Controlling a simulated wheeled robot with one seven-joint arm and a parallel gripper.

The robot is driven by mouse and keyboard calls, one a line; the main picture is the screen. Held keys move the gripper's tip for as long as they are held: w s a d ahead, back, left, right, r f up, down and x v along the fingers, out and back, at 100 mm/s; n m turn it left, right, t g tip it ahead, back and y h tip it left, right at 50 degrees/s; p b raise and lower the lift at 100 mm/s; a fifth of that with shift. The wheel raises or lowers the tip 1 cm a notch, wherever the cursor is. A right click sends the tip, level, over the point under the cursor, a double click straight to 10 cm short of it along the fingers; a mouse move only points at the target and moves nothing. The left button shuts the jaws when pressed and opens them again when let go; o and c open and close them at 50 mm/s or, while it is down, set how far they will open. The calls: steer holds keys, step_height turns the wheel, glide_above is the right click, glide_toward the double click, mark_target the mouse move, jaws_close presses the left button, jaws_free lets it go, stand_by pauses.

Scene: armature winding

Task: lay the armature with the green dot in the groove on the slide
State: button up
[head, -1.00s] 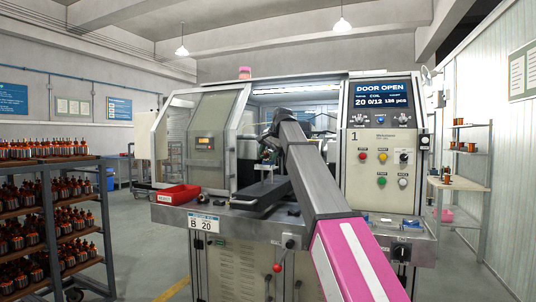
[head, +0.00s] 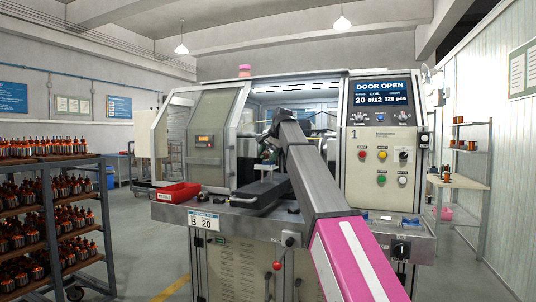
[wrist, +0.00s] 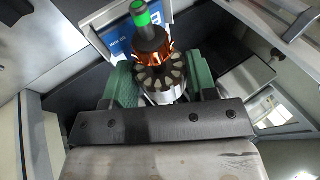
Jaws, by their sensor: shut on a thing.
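The armature with the green dot (wrist: 154,60) is between the green finger pads of my gripper (wrist: 160,82) in the wrist view. Its shaft end bears the bright green dot, and its copper windings and segmented metal core show below. My gripper is shut on it. In the head view my gripper (head: 268,156) is at the open front of the machine, above the dark slide (head: 258,197). The armature is too small and covered there to make out clearly. The groove cannot be made out, and I cannot tell whether the armature touches the slide.
A red bin (head: 178,193) sits on the machine's front ledge, left of the slide. The machine's glazed door (head: 212,135) stands open at left, and the control panel (head: 381,150) is at right. A rack of armatures (head: 48,215) stands at far left.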

steer(key=shift+s+f, duration=0.1)
steer(key=shift+f, duration=0.15)
steer(key=o, duration=1.2)
steer(key=shift+c, duration=0.2)
steer(key=v, duration=1.1)
steer(key=shift+r, duration=0.1)
